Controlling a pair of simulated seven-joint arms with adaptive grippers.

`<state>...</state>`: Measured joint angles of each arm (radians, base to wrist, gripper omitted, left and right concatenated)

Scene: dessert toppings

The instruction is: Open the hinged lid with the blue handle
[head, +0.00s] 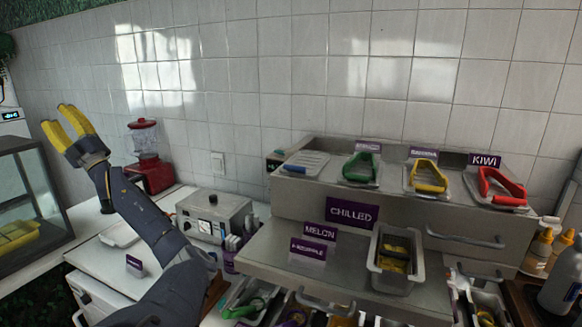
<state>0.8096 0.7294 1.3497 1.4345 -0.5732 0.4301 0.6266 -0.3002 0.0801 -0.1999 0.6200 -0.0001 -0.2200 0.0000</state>
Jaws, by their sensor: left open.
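The lid with the blue handle (295,169) is a pale metal lid at the left end of the raised back shelf of the grey chilled counter. It looks shut, lying flat over its compartment. My left gripper (58,116) has yellow fingers and is open and empty. It is raised in the air at the far left, well away from the lid, with its fingers pointing up and left. My right gripper is not in view.
Green (361,167), yellow (429,176) and red (497,186) handled pieces lie to the right of the blue one. Purple signs (352,212) and a metal tub (396,279) stand on the lower counter. A grey machine (213,215) and red blender (149,174) stand left.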

